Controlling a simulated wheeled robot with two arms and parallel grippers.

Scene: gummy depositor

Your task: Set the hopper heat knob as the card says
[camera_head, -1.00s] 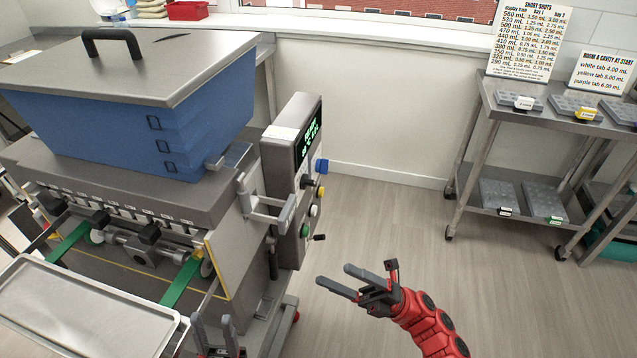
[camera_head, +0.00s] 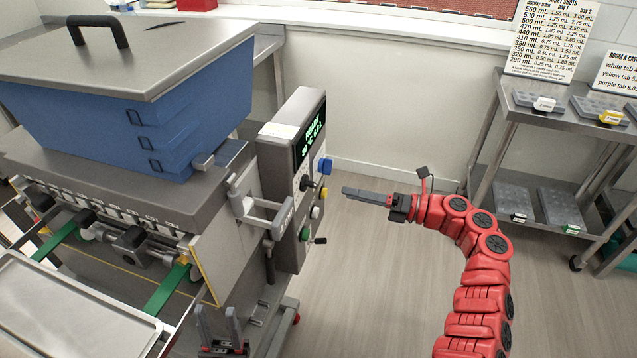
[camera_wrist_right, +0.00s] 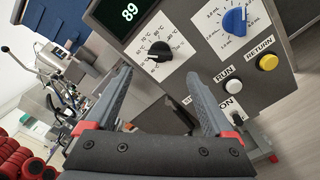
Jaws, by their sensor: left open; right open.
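The black heat knob (camera_wrist_right: 158,50) sits on a white dial with °C marks, on the control panel's face; I cannot tell its pointer direction for sure. In the head view, the black knob (camera_head: 307,183) is seen from the side. My right gripper (camera_head: 345,191) is open and empty, to the right of the panel and apart from it. In the wrist view, its fingers (camera_wrist_right: 160,76) point toward the panel, just below the dial. My left gripper (camera_head: 220,312) is open and empty, low in front of the machine. A white card (camera_head: 280,130) lies on the panel box, its text unreadable.
A blue mL knob (camera_wrist_right: 235,20), yellow RETURN button (camera_wrist_right: 268,62) and white RUN button (camera_wrist_right: 229,88) share the panel. The display (camera_wrist_right: 126,12) reads 89. A grey handle frame (camera_head: 262,217) juts out left of the panel. A cart (camera_head: 510,110) with moulds stands right; floor between is clear.

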